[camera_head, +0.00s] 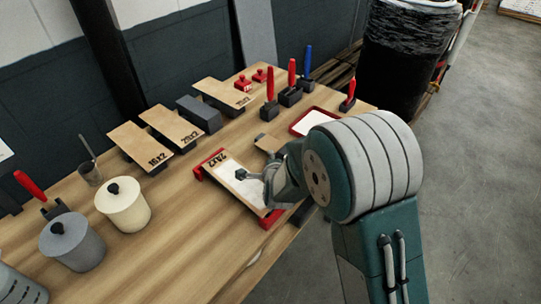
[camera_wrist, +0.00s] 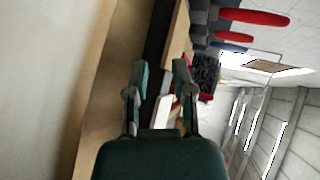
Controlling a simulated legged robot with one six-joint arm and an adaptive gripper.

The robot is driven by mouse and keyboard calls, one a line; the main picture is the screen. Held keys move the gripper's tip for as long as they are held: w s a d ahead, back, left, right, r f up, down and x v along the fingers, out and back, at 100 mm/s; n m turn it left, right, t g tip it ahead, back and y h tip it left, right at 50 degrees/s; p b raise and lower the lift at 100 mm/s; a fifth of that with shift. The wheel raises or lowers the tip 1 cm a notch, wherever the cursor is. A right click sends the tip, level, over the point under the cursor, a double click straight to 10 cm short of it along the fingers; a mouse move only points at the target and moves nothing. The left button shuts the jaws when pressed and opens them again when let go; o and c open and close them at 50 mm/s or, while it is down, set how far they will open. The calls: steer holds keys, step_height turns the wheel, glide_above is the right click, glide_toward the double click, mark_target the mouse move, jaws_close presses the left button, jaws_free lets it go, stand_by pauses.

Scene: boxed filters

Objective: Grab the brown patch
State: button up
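A small flat brown piece, which looks like the brown patch (camera_head: 267,142), lies on the table just behind my wrist, beyond the red holder. My gripper (camera_head: 242,174) is over the pale face of a framed filter marked 24x2 (camera_head: 228,168), to the left of and nearer than the brown piece. I cannot tell whether it touches the filter. In the wrist view the two fingers of my gripper (camera_wrist: 161,88) stand apart with nothing held between them. The filter's pale face and brown edge (camera_wrist: 98,80) fill the left of that view. I cannot make out the brown piece there.
A red holder (camera_head: 209,163) grips the filter's ends. A red-rimmed tray (camera_head: 313,121) lies beyond my arm. Several boxed filters (camera_head: 170,124) stand at the back, with red- and blue-handled tools (camera_head: 291,82) to their right. Lidded pots (camera_head: 123,205) stand at left.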

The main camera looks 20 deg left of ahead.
steer(key=shift+x, duration=1.15)
steer(key=shift+c, duration=0.3)
steer(key=shift+d, duration=0.1)
jaws_close()
step_height(320, 180, up, 3)
steer(key=shift+f, duration=0.25)
steer(key=shift+s, duration=0.1)
steer(key=v, duration=1.4)
steer(key=shift+s+d+f, duration=0.25)
steer(key=shift+s, duration=0.15)
